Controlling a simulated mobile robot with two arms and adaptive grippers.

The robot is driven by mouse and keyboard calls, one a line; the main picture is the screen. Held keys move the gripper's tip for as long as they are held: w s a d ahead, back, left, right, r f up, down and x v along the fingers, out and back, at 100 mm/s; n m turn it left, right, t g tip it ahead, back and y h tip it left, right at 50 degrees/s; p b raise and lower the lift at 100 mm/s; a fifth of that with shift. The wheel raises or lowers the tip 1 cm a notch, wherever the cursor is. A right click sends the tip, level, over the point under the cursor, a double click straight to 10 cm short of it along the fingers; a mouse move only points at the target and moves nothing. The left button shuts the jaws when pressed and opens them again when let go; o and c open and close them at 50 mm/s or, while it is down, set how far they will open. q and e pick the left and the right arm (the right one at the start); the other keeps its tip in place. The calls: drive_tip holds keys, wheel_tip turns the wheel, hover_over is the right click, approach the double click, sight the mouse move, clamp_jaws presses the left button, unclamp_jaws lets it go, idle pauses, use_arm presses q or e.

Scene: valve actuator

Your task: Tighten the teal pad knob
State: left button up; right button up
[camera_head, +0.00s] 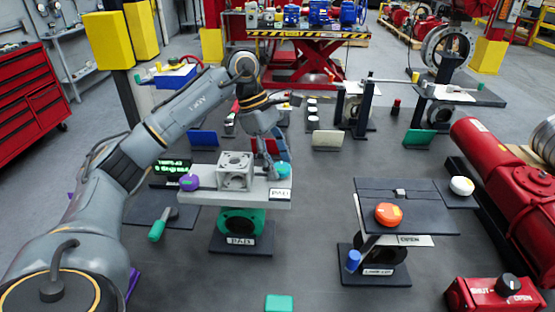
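The teal knob (284,169) sits on the right end of the light grey platform (225,198), behind the PAD label (280,194). My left arm reaches in from the left and bends down over the platform. My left gripper (274,160) points down right beside the teal knob, and its fingers partly cover it. The fingers are small and overlap the knob, so I cannot tell whether they grip it. My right gripper is not in view.
A grey cube-shaped housing (235,171) and a purple knob (189,183) share the platform. A teal valve body (242,220) stands below. To the right, a dark stand (440,217) bears an orange knob (388,214) and a white knob (461,186). Floor between the stands is clear.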

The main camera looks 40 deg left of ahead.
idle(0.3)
use_arm(q)
drive_tip(key=v, duration=1.2)
